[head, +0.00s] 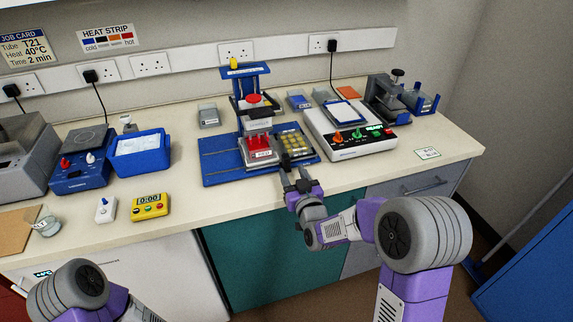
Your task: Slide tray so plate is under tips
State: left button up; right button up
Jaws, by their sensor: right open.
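A blue pipetting stand (246,85) rises at the back middle of the bench, with a red-topped head (253,99) on its column. In front of it a tray carries a rack of red pieces (258,146) and, to its right, a plate with yellowish wells (294,142). The red rack sits below the head; the plate is off to the right of it. The tray rests on a blue base (220,170). My right gripper (299,179) is open at the base's front right edge, just in front of the plate; contact cannot be told. My left gripper is out of view.
A white control unit (350,136) with coloured knobs stands close on the right. A yellow timer (150,206) and blue devices (141,150) stand on the left. The base's left part and the bench front between timer and base are clear.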

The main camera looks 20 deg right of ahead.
aim_at(288, 164)
jog(key=shift+w+a+f, duration=0.1)
jog(key=shift+w, duration=2.5)
jog(key=shift+c, duration=0.3)
grip_shut()
